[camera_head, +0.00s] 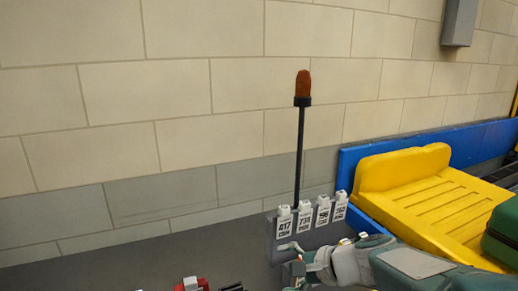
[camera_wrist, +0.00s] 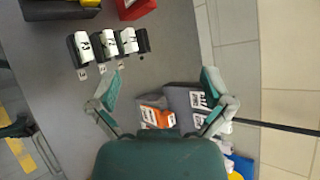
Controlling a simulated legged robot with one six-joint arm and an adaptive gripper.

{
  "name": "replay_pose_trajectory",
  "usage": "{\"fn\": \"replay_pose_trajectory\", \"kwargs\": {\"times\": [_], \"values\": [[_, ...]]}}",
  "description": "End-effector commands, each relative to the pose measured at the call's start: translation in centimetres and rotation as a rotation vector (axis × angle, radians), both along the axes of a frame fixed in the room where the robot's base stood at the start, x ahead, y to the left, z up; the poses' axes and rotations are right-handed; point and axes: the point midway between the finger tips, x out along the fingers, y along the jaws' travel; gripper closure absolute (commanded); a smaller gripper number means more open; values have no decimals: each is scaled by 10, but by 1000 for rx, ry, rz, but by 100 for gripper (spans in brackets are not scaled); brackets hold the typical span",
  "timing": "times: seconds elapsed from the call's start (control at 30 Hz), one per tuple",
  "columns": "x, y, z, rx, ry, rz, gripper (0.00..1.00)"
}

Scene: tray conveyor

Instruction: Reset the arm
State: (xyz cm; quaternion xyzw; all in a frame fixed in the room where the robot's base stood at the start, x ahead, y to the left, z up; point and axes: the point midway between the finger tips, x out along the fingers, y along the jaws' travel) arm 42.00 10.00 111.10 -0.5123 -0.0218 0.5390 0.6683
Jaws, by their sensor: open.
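In the head view my arm reaches in from the lower right. The gripper end (camera_head: 291,262) shows small and partly cut off there, in front of a grey holder (camera_head: 270,246) with several white labelled blocks (camera_head: 304,221). In the wrist view an orange and white object (camera_wrist: 156,113) and a grey labelled piece (camera_wrist: 184,98) lie between the finger bases, below the fingertips.
A dark pole with an orange-brown top (camera_head: 303,84) stands behind the holder. A yellow tray (camera_head: 420,190) is on the right beside a blue rail (camera_head: 470,143), with a green case (camera_head: 503,232). Black-and-white blocks (camera_wrist: 105,45) and a red box (camera_wrist: 135,8) sit beyond the fingers.

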Motion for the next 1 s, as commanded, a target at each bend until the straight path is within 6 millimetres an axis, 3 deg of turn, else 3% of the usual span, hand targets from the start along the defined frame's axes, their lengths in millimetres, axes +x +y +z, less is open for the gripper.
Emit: {"fn": "replay_pose_trajectory", "kwargs": {"times": [0.03,0.2,0.5,0.7,1.0], "values": [[-19,1,2,-88,-39,62,0],[-75,-10,-5,-410,-158,266,0],[-146,-63,-11,-992,-361,582,0],[-166,-93,-7,-1251,-433,699,0],[-169,-99,-6,-1298,-441,721,0]]}}
